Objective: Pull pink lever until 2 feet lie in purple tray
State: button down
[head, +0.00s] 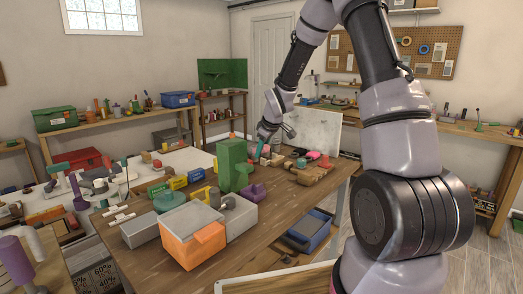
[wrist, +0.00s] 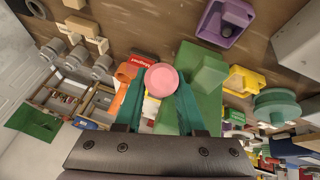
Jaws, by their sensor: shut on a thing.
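A pink round knob (wrist: 162,79), the end of the pink lever, sits between the two teal fingers of my gripper (wrist: 165,82), which is shut on it. The green tower also shows in the wrist view (wrist: 203,75), right beside the fingers.
An orange and grey box (head: 193,237) stands at the front of the wooden table (head: 285,225). Bare tabletop shows at the front right.

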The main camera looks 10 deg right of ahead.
jog(key=c, duration=0.5)
grip_release()
jog(key=shift+f, duration=0.1)
jog(key=v, duration=1.1)
jog(key=s+d+r+m, duration=0.1)
jog(key=s+r+m, duration=0.3)
jog(key=s, duration=0.6)
jog(key=s+d+r+m+t, duration=0.1)
jog(key=s+r+m, duration=0.4)
jog(key=s, duration=0.4)
jog(key=s+d+r+m, duration=0.1)
jog(key=s+r+m, duration=0.3)
jog(key=s, duration=0.6)
notch_tip(320, 180, up, 3)
jog(key=shift+s+d+f, duration=0.1)
jog(key=shift+s+d, duration=0.05)
jog(key=shift+s, duration=0.15)
